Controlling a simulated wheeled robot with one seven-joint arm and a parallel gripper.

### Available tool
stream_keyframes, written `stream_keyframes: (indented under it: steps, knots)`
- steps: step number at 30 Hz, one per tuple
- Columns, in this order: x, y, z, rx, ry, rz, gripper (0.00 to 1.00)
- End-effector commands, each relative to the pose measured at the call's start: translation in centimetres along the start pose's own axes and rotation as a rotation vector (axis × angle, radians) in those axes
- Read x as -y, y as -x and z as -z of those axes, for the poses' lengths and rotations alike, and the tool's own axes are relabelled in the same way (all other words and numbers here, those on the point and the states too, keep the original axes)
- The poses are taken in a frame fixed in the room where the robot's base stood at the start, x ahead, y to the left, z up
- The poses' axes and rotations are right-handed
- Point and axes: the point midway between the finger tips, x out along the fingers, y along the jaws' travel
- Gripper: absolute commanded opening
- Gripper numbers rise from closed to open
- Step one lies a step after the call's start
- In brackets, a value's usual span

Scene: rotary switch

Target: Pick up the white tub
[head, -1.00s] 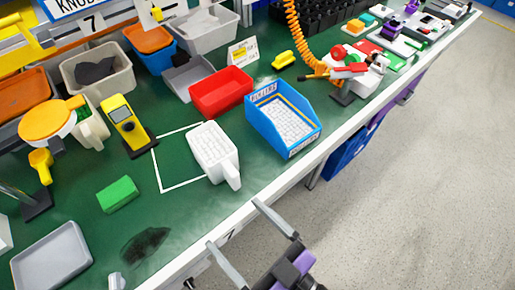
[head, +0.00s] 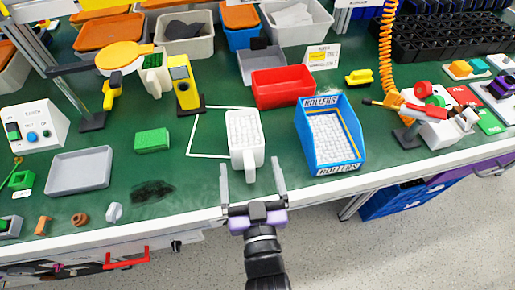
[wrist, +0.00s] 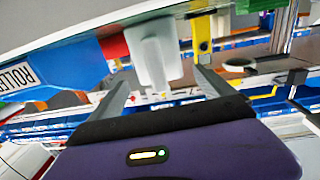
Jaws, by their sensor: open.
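The white tub (head: 236,150) stands on the green bench top, partly inside a white outlined square. It is filled with small white pieces, and its handle points toward the front edge. My gripper (head: 252,178) is open, with its two fingers pointing at the tub's handle end from the front edge of the bench. The handle appears to lie between the fingertips in the head view, but I cannot tell the height or whether they touch. In the wrist view the tub (wrist: 153,50) shows ahead between the open fingers (wrist: 157,85).
A blue bin marked ROLLERS (head: 348,165) stands close to the right of the tub. A red bin (head: 283,88) is behind it. A green block (head: 152,140) and a grey tray (head: 80,170) lie to the left. A yellow device (head: 184,85) stands behind left.

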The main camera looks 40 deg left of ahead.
Motion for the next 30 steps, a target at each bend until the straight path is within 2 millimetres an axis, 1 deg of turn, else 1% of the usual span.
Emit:
stream_keyframes:
  steps: [1, 8, 12, 15, 19, 25, 26, 30]
  knots:
    - [0.0, -0.7, 0.1, -0.002, 0.000, 0.000, 0.93]
    - [-0.1, -2.9, 0.0, -0.002, 0.001, 0.000, 0.93]
    - [-0.1, -5.0, -0.2, -0.002, 0.001, 0.000, 0.93]
    - [-0.2, -6.2, -0.2, -0.002, 0.000, 0.000, 0.93]
    - [-0.2, -6.9, -0.3, -0.001, 0.001, -0.001, 0.93]
    - [-0.2, -6.9, -0.3, -0.001, 0.000, -0.001, 0.93]
    - [-0.2, -6.9, -0.3, -0.001, 0.000, -0.001, 0.89]
    - [-0.2, -6.9, -0.3, -0.001, 0.000, -0.001, 0.61]
